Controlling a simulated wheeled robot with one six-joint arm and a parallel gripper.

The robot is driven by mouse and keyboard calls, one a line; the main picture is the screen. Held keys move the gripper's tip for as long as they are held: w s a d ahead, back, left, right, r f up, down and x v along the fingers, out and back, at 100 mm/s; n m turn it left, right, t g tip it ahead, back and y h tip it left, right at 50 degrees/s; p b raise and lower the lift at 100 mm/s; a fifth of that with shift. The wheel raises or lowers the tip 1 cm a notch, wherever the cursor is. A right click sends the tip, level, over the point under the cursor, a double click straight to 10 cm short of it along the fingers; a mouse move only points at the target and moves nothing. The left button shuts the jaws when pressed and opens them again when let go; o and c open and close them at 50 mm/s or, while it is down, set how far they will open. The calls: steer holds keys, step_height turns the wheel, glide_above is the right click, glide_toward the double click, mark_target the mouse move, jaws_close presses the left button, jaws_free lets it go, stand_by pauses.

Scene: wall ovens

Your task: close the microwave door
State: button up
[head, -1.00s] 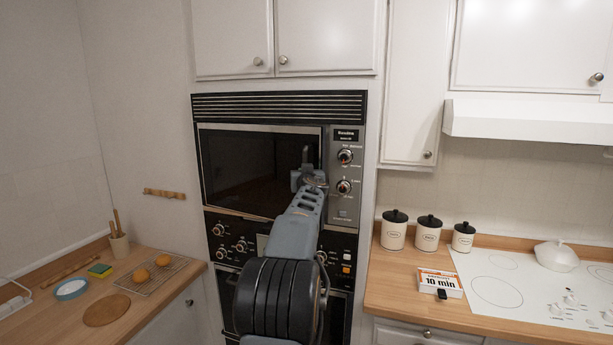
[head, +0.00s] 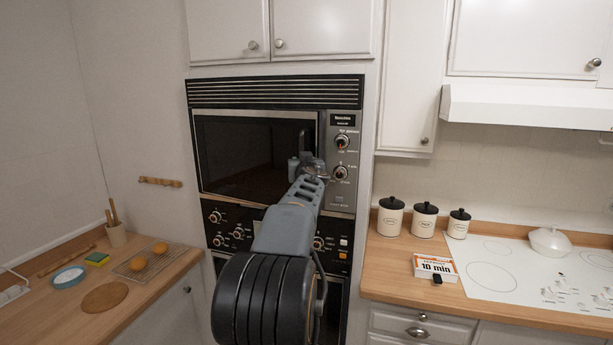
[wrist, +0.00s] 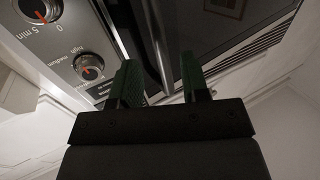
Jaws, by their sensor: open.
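The microwave is built into the wall, and its dark glass door (head: 250,160) fills the left of its front. The door looks flush or nearly flush with the control panel (head: 342,165); a small gap cannot be ruled out. My gripper (head: 304,165) is at the door's right edge, hiding part of the handle side. In the wrist view my gripper (wrist: 162,82) is open, its two dark green fingers apart. A shiny vertical handle bar (wrist: 158,45) shows between and beyond the fingers; contact cannot be told. The door (wrist: 225,25) and control panel (wrist: 75,50) also show there.
Oven controls (head: 235,230) lie below the microwave, partly behind my arm. The left counter (head: 135,315) holds a cooling rack (head: 150,262). White cupboards (head: 320,30) are above.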

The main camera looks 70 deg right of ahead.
steer(key=v, duration=0.9)
steer(key=shift+b, duration=0.35)
steer(key=shift+a, duration=0.1)
steer(key=shift+c, duration=0.4)
